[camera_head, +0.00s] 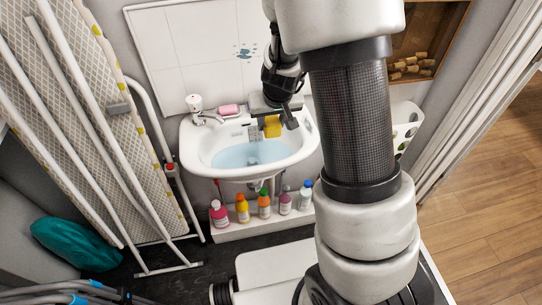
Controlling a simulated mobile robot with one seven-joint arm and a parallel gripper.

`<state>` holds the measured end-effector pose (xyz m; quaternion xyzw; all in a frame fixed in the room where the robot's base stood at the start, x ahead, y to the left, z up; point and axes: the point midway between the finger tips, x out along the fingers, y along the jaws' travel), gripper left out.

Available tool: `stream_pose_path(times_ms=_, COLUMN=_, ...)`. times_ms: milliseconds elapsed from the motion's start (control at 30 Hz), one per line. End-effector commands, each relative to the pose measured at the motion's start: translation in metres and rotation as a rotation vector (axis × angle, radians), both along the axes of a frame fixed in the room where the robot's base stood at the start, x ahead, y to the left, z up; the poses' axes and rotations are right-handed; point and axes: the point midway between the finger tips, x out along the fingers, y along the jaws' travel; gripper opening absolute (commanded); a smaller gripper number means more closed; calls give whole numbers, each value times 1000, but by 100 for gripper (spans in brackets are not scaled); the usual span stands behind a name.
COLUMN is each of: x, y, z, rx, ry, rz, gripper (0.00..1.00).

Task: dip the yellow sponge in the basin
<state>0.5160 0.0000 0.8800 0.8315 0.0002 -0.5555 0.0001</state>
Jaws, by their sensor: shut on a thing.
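The white basin (195,150) is fixed to the wall and holds pale blue water (252,154). The yellow sponge (272,126) is at the back right of the basin, over the bowl and apart from the water surface as far as I can see. My gripper (270,117) is above the basin's back rim, shut on the sponge, which hangs below its fingers. The fingertips are small and partly hidden.
A tap (196,106) and a pink soap bar (228,109) are at the basin's back left. Several bottles (241,207) stand on a white ledge below. An ironing board (95,130) leans at the left. A white perforated basket (405,120) hangs right of the basin.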

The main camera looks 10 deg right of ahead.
Motion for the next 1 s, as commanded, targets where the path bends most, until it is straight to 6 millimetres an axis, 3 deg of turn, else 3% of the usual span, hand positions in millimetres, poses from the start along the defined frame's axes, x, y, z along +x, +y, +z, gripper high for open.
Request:
stream_pose_path(times_ms=367, x=0, y=0, z=2, rx=0, ry=0, rz=0, gripper=21)
stream_pose_path(times_ms=800, x=0, y=0, z=40, rx=0, ry=-1, rz=-1, gripper=21)
stream_pose_path(times_ms=1000, x=0, y=0, z=40, rx=0, ry=0, rz=0, gripper=21)
